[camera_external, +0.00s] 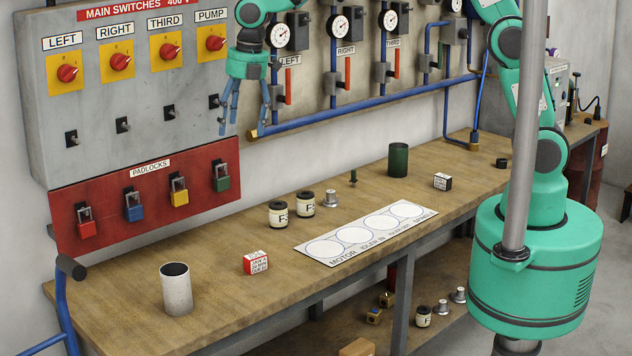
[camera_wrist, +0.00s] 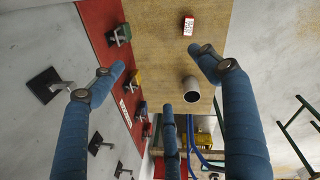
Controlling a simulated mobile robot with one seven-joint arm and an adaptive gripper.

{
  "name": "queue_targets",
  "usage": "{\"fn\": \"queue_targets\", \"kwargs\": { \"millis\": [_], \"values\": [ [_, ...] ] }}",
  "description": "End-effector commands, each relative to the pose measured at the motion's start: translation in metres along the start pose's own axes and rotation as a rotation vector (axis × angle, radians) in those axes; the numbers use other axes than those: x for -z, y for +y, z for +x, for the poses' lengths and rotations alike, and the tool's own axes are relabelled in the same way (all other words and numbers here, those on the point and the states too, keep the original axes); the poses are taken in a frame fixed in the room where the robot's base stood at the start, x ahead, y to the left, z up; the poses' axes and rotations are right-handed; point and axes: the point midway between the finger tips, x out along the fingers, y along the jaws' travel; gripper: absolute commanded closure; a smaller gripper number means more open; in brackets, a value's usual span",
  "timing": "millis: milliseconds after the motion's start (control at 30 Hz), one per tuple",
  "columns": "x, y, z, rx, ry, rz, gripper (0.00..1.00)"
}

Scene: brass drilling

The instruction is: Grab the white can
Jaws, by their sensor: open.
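The white can (camera_external: 176,292) stands upright at the near left end of the wooden workbench (camera_external: 225,285). Its top shows a dark opening. It also shows in the wrist view (camera_wrist: 191,96), just right of centre, on the bench between the fingers in the picture. My gripper (camera_external: 245,128) has blue fingers. It is open and empty, held in the air in front of the grey switch panel, well above the bench and apart from the can. In the wrist view my spread fingers frame the scene.
A red-and-white box (camera_external: 256,263) sits right of the can. Two small labelled jars (camera_external: 278,214), a white template sheet (camera_external: 365,234) and a dark green can (camera_external: 398,160) lie farther right. Padlocks hang on the red board (camera_external: 150,222) behind the bench. A blue rail (camera_external: 62,300) stands at the bench's left end.

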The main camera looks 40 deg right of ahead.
Motion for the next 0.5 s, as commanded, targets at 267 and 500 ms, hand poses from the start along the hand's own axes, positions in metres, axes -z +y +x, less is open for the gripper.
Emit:
{"fn": "queue_targets", "kwargs": {
  "millis": [267, 500],
  "values": [
    [0.073, 0.042, 0.06, 0.049, 0.019, -0.314, 0.25],
    [0.141, 0.063, 0.117, 0.085, 0.04, -0.586, 0.25]
  ]
}}
